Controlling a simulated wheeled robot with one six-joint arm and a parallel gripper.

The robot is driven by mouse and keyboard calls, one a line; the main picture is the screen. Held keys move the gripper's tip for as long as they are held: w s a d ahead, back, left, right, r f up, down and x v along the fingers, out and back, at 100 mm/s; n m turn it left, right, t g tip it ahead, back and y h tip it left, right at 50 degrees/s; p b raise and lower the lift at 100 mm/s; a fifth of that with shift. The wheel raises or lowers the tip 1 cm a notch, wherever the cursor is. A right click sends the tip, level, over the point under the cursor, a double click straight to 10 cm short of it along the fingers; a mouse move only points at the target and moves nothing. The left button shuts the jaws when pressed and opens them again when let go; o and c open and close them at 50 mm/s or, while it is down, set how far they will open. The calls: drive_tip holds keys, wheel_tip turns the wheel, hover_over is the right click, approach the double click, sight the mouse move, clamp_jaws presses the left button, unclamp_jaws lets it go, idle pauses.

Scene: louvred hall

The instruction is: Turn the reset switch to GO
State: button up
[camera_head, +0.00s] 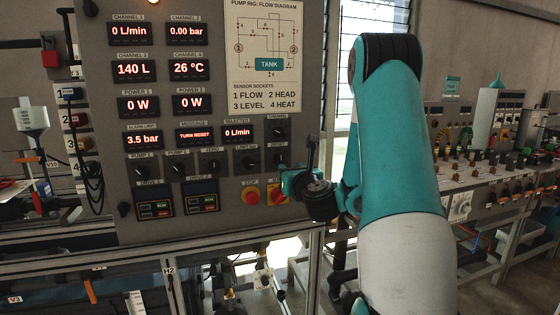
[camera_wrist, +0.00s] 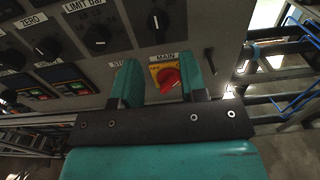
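A red message display (camera_head: 194,135) on the grey control panel (camera_head: 112,205) reads TURN RESET. My gripper (camera_wrist: 163,78) is open in the wrist view. A red knob on a yellow plate (camera_wrist: 168,75), labelled MAIN, shows between its fingers; I cannot tell if they touch it. In the head view my gripper (camera_head: 305,183) is in front of the panel's lower right and partly covers that red-yellow switch (camera_head: 275,190). A black rotary knob (camera_wrist: 156,21) with a white pointer line is just above MAIN; its label is not readable.
A black knob (camera_wrist: 97,38) under the LIMIT bar label and a ZERO knob (camera_wrist: 46,47) are to the left. A STOP button (camera_head: 250,195) is beside MAIN. Free room lies right of the panel, before a bench (camera_head: 480,175) with several fittings.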

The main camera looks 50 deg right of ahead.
sight(280, 161)
drive_tip(key=p+x, duration=0.6)
drive_tip(key=p, duration=0.1)
drive_tip(key=shift+w+r, duration=0.35)
drive_tip(key=shift+w+d+f, duration=0.2)
drive_tip(key=shift+f, duration=0.1)
drive_tip(key=shift+w+d+r+p, duration=0.1)
drive_tip(key=shift+w+d+p, duration=0.35)
drive_tip(key=shift+p, duration=0.65)
drive_tip(key=shift+w+p, duration=0.3)
drive_tip(key=shift+w, duration=0.05)
clamp_jaws()
